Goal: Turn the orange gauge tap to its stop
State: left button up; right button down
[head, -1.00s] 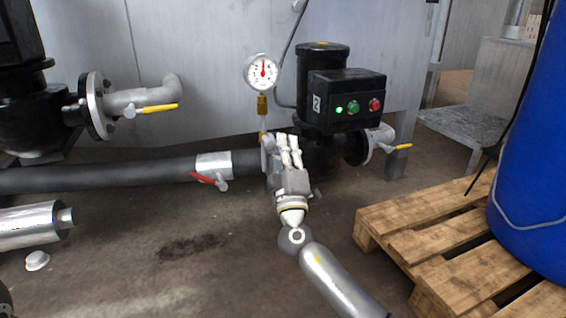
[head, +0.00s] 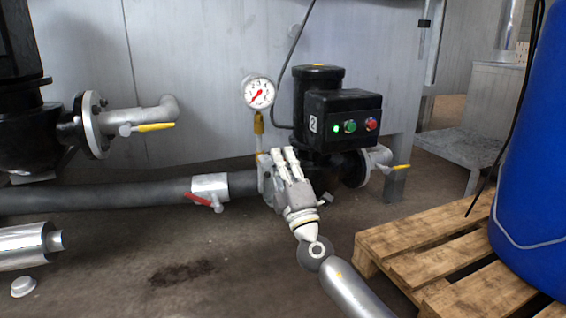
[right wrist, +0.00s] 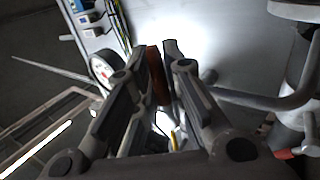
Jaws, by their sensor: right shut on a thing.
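My right gripper (head: 270,158) is at the pipe below the pressure gauge (head: 258,92), its arm coming from the lower right. In the right wrist view its fingers (right wrist: 160,68) are shut on the orange tap handle (right wrist: 157,78), which shows between the fingertips. The tap is mostly hidden by the fingers in the head view. The gauge is white and round, on a brass stem (head: 258,122); its red needle points to the lower left. The gauge face also shows in the right wrist view (right wrist: 103,70). My left gripper is out of view.
A black pump with a control box (head: 342,118) stands right of the gauge. A red-handled valve (head: 207,190) sits on the pipe to the left. A wooden pallet (head: 400,238) with a blue drum (head: 537,150) is at the right.

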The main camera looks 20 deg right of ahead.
jog(key=shift+a, duration=0.1)
jog(key=c, duration=1.8)
grip_release()
jog(key=shift+o, duration=0.2)
jog(key=shift+s, duration=0.1)
jog(key=v, duration=1.2)
